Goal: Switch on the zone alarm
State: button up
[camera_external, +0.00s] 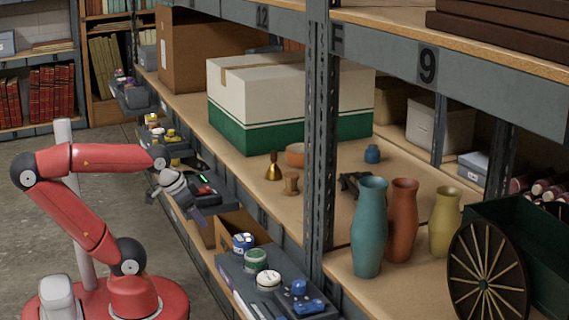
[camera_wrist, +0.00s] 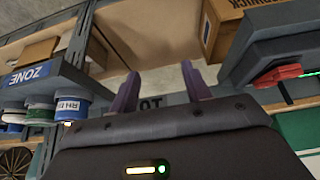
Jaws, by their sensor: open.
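A grey panel (camera_external: 235,268) runs along the shelf front at lower centre, carrying a blue round piece (camera_external: 243,242), a green one (camera_external: 255,260) and a white one (camera_external: 268,281). A blue knob-like piece (camera_external: 299,289) sits nearer the camera. In the wrist view a grey unit marked ZONE (camera_wrist: 30,75) is at left, with a labelled blue piece (camera_wrist: 70,108) hanging in the picture. The full label is unreadable. My gripper (camera_external: 198,217) is beyond this panel, apart from it. Its purple fingers (camera_wrist: 162,88) are open and empty in the wrist view.
A dark unit with a green light (camera_external: 205,182) and red part is close behind my gripper; its red part (camera_wrist: 278,75) shows right in the wrist view. A cardboard box (camera_external: 238,228) stands beside the panel. A shelf upright (camera_external: 319,150) rises nearby. Vases (camera_external: 369,228) stand right.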

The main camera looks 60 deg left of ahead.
jog(key=shift+w+a+r, duration=0.1)
jog(key=shift+r, duration=0.1)
jog(key=shift+c, duration=1.3)
jog(key=w+a+r+n+g, duration=0.1)
jog(key=r+n, duration=0.1)
jog(key=w+a+r+n+p, duration=0.1)
jog(key=a+r+n, duration=0.1)
jog(key=r, duration=0.1)
jog(key=w+a+r+n+g, duration=0.1)
jog(key=a+r+n, duration=0.1)
jog(key=shift+w+a+r+n+g+y+p, duration=0.2)
jog(key=shift+r+n+g+y+p, duration=0.1)
jog(key=shift+n+y, duration=0.1)
grip_shut()
jog(key=w+a+r+n+g+p, duration=0.1)
jog(key=a+r+n+g, duration=0.3)
jog(key=a+r+n, duration=0.5)
jog(key=shift+w+a+r+n+g+h+p, duration=0.35)
jog(key=shift+w+a+n, duration=0.45)
jog(key=shift+n, duration=0.3)
jog(key=shift+f, duration=0.1)
